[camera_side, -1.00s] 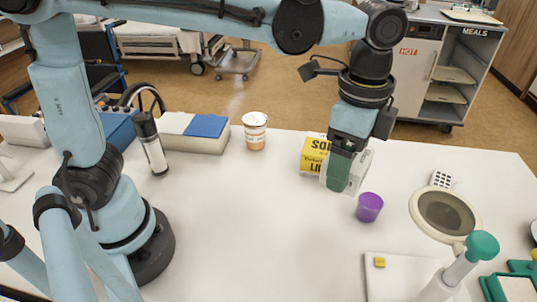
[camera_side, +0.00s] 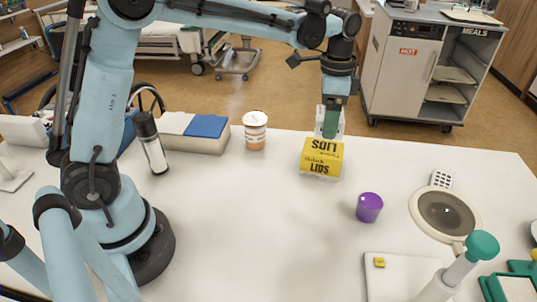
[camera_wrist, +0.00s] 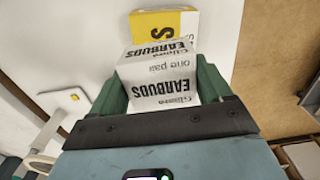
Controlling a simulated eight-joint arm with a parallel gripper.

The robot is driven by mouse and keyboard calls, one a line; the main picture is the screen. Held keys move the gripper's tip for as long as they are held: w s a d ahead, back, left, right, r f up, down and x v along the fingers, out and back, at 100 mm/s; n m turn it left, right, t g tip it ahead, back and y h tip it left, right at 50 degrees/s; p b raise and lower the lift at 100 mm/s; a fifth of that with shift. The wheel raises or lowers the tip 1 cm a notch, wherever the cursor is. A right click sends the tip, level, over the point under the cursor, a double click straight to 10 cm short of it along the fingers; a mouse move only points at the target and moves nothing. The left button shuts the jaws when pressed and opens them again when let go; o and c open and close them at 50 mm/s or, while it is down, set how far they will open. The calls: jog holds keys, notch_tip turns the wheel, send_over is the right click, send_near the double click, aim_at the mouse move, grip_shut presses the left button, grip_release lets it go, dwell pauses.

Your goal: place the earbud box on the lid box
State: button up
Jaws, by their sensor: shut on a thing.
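The lid box (camera_side: 322,158), yellow with black print and a whitish lower part, sits on the white table. It also shows beyond the earbud box in the wrist view (camera_wrist: 178,24). My gripper (camera_side: 331,122) is shut on the earbud box (camera_wrist: 158,72), a white box with black "EARBUDS" print, held between the green fingers. In the side view, the earbud box is mostly hidden by a finger. It appears raised, just above or behind the far top edge of the lid box. I cannot tell whether the two boxes touch.
A lidded orange-and-white cup (camera_side: 255,130) stands left of the lid box, and a purple cup (camera_side: 369,207) stands front right. The table's middle is clear.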

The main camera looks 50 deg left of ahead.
jog(key=shift+w+a+f, duration=0.25)
jog(key=shift+a+f, duration=0.15)
jog(key=shift+f, duration=1.85)
jog(key=shift+f, duration=0.1)
jog(key=o, duration=1)
